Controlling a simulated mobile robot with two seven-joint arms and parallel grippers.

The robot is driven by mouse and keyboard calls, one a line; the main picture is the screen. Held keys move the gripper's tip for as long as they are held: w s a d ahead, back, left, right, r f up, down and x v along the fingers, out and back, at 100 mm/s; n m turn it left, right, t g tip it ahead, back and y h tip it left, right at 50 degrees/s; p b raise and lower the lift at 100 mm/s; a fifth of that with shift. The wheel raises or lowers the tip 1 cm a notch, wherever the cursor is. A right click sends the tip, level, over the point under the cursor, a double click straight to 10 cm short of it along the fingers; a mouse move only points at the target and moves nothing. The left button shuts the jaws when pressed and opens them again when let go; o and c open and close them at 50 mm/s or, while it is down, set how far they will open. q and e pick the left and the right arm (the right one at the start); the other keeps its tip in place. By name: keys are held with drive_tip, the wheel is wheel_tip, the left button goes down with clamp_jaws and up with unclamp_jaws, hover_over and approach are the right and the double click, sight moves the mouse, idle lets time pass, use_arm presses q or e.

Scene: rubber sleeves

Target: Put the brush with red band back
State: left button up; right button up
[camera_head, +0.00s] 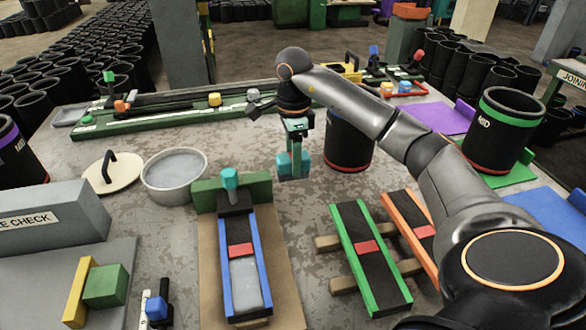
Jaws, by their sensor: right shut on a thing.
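My right gripper (294,118) reaches in from the right and is shut on a brush (293,165) with a teal lower body and a short grey-green upper part. It hangs upright above the middle of the table, beside the black sleeve with a red band (348,142). No red band can be made out on the brush at this size. The gripper's fingertips are small and partly hidden by the wrist. My left gripper is not in view.
A round grey pan (174,176) and a cream lid (113,172) lie to the left. A green rack (165,119) with small coloured parts runs along the back. In front are a blue-railed track (262,262) and a green-railed track (383,285). A black sleeve with a green band (502,135) stands right.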

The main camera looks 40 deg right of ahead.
drive_tip(key=shift+w+d+f, duration=0.1)
drive_tip(key=shift+w+f, duration=0.15)
drive_tip(key=shift+f, duration=1.5)
drive_tip(key=shift+f, duration=0.1)
drive_tip(key=shift+f+b, duration=0.1)
drive_tip(key=shift+b, duration=0.2)
drive_tip(key=o, duration=1.2)
